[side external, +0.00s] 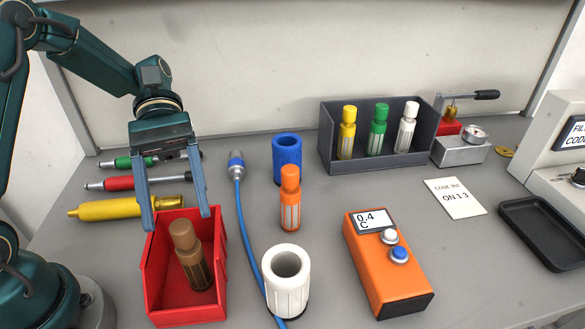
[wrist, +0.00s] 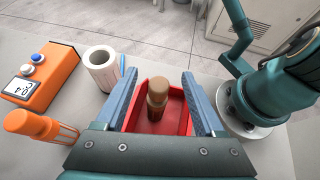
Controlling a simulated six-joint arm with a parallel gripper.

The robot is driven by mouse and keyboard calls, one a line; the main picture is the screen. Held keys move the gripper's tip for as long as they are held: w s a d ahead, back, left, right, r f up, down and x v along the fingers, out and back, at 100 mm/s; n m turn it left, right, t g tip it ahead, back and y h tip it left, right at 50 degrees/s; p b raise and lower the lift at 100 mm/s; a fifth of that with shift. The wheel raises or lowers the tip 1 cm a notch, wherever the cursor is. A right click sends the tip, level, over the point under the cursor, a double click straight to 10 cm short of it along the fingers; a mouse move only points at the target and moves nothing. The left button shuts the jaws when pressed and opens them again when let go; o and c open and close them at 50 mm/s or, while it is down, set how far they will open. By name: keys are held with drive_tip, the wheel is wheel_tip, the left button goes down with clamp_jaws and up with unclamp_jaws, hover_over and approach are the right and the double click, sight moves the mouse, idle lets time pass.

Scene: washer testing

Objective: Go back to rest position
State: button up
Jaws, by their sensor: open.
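My gripper (side external: 178,222) is open and empty, pointing down at the back of a red bin (side external: 158,315). A brown bottle-shaped piece (side external: 192,262) stands in the bin, leaning slightly, in front of and below the fingers. In the wrist view the brown piece (wrist: 158,97) shows between the two open blue-grey fingers (wrist: 155,95), with the red bin (wrist: 182,122) around it. In the side view the left finger overlaps the bin's back left rim; I cannot tell whether it touches.
Screwdrivers and a yellow cylinder (side external: 125,209) lie behind the bin. To the right are a blue hose (side external: 242,215), orange piece (side external: 290,205), white cup (side external: 287,285) and orange meter (side external: 390,270). A grey tray (side external: 335,150) holds yellow, green and white pieces.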

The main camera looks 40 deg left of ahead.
drive_tip(key=shift+d+r, duration=0.15)
drive_tip(key=shift+r, duration=0.15)
drive_tip(key=shift+s+d+r+m+t+y, duration=0.25)
drive_tip(key=shift+s+r+m+y, duration=0.15)
drive_tip(key=shift+r, duration=0.15)
drive_tip(key=shift+s+d+r+m+t+y, duration=0.2)
drive_tip(key=shift+s+r+m+y, duration=0.1)
drive_tip(key=shift+r+y, duration=0.15)
drive_tip(key=s+a+m+t+y, duration=0.1)
drive_tip(key=m+t+y, duration=0.1)
drive_tip(key=m+t, duration=0.1)
drive_tip(key=s+a+m+t+y, duration=0.1)
drive_tip(key=a+m+t+y, duration=0.1)
drive_tip(key=m+t+y, duration=0.1)
drive_tip(key=a+f+m+t+y, duration=0.1)
drive_tip(key=a+m+t+y, duration=0.1)
drive_tip(key=t, duration=0.3)
drive_tip(key=shift+s+a+m+y, duration=0.1)
drive_tip(key=shift+s+m+y, duration=0.3)
drive_tip(key=shift+m+y, duration=0.35)
drive_tip(key=shift+w+a+r+t, duration=0.15)
drive_tip(key=shift+w+t, duration=0.1)
drive_tip(key=shift+w, duration=0.15)
